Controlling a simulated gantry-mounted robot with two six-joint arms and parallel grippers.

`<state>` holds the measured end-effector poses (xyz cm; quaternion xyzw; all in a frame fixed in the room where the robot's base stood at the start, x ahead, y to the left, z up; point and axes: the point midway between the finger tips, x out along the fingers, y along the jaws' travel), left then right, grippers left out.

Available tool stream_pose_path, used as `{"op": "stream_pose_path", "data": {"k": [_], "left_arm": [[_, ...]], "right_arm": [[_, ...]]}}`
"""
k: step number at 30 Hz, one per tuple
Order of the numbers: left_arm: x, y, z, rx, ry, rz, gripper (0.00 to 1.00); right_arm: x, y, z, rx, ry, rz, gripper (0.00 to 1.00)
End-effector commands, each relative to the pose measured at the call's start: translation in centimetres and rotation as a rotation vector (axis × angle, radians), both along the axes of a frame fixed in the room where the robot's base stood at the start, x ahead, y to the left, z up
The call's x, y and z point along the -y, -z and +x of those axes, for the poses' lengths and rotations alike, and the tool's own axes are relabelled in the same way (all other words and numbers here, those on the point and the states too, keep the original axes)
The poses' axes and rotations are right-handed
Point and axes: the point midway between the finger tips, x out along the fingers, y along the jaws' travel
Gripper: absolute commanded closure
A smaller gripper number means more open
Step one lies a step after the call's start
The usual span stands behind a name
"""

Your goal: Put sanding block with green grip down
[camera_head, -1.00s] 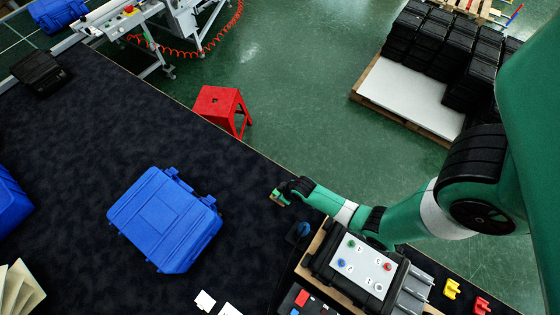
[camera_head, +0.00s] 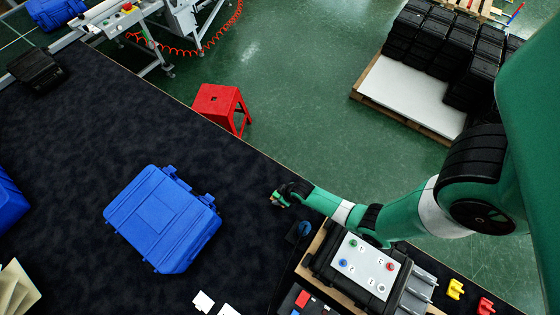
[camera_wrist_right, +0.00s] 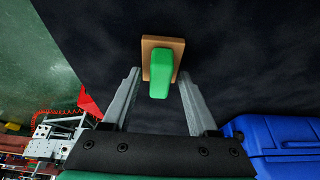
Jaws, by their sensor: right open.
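The sanding block with green grip (camera_wrist_right: 161,67) shows in the right wrist view, a tan block with a green handle, lying on the dark conveyor surface (camera_wrist_right: 240,60). My right gripper (camera_wrist_right: 160,80) is open, with one finger on each side of the block and a gap to it on both sides. In the head view the right gripper (camera_head: 278,198) is small, near the conveyor's far edge, and the block is hard to make out there. My left gripper is not in view.
A blue case (camera_head: 163,219) lies on the conveyor left of the right gripper. A button box (camera_head: 362,266) stands right of it, with a dark round object (camera_head: 304,229) between. A red stool (camera_head: 221,107) stands on the floor beyond the edge. The belt between case and gripper is clear.

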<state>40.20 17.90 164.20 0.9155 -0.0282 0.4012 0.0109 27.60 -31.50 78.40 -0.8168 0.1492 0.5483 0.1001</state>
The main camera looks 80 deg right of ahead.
Motion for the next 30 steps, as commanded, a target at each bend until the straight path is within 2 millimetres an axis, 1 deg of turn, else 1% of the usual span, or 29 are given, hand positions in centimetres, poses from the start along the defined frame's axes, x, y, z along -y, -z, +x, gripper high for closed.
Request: {"op": "stream_pose_path", "data": {"k": [2,5,7,11,14,15,19,23,30], "left_arm": [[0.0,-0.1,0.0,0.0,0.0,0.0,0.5],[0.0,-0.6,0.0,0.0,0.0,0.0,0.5],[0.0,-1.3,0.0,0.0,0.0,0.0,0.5],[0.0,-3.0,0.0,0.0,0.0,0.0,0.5],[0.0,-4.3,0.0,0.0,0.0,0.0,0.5],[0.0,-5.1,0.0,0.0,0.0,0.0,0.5],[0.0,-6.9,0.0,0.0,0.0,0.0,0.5],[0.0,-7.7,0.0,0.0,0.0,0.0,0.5],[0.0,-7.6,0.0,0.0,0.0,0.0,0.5]], "right_arm": [[0.0,-0.1,0.0,0.0,0.0,0.0,0.41],[0.0,-0.8,-0.1,0.0,0.0,0.0,0.41],[-0.2,-1.8,-0.4,0.0,0.0,0.0,0.41],[-0.5,-4.7,-1.5,0.001,0.0,0.0,0.41],[-0.9,-7.2,-2.4,0.001,0.0,0.0,0.41],[-1.0,-8.3,-2.8,0.0,0.0,0.0,0.41],[-1.4,-10.6,-3.7,-0.001,0.0,0.0,0.41],[-1.6,-11.5,-4.1,0.0,0.0,0.0,0.41],[-1.6,-11.4,-4.3,0.0,0.0,0.0,0.41]]}}
